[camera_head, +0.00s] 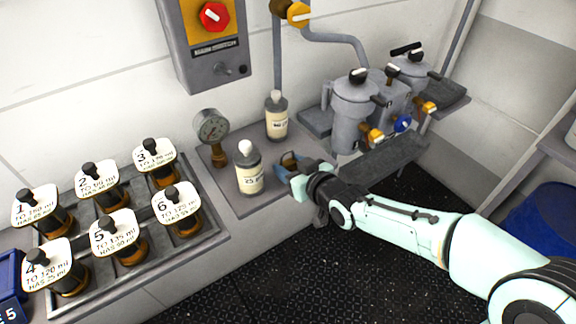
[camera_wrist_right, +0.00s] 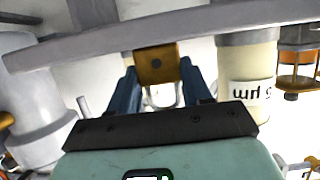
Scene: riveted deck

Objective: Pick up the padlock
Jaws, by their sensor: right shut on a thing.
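The padlock (camera_wrist_right: 156,64) shows as a small brass-coloured block with a dark round spot, between the two blue fingers in the right wrist view. In the head view the padlock (camera_head: 289,160) is a small brownish patch, mostly hidden by the fingers. My right gripper (camera_head: 286,165) is shut on it, low over the right end of the grey shelf; I cannot tell whether the padlock touches the shelf. My left gripper is in neither view.
Several numbered jars (camera_head: 103,186) fill a tray at left. Dark floor lies in front.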

